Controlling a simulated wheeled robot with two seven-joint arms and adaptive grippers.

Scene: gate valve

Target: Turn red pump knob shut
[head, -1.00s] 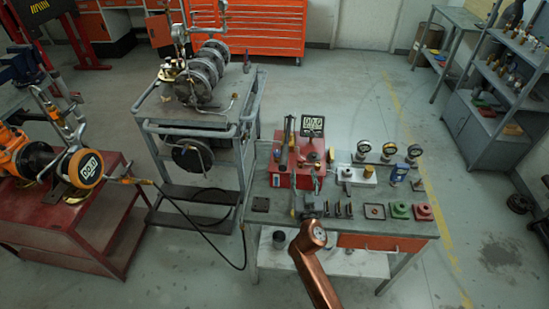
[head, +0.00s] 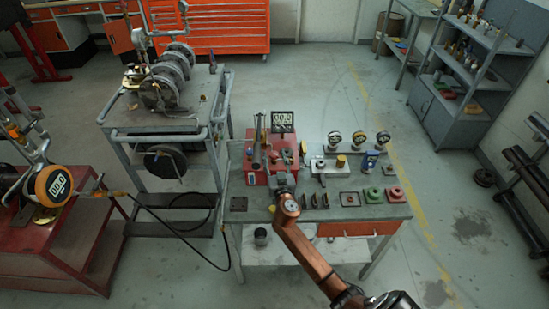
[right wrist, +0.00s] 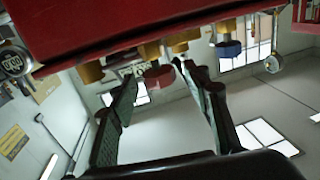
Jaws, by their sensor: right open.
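The red pump (head: 257,176) stands on the grey workbench, and its red body fills the top of the right wrist view (right wrist: 150,25). A small red knob (right wrist: 158,77) sticks out from its brass fittings, beside a blue knob (right wrist: 228,50). My right gripper (right wrist: 157,88) is open, its two fingers on either side of the red knob near the tips. Contact with the knob cannot be told. In the head view my right gripper (head: 284,178) is at the pump's front and hides the knob. My left gripper is out of view.
A grey cart (head: 118,130) with a valve assembly stands to the left. A black hose hangs between the cart and bench.

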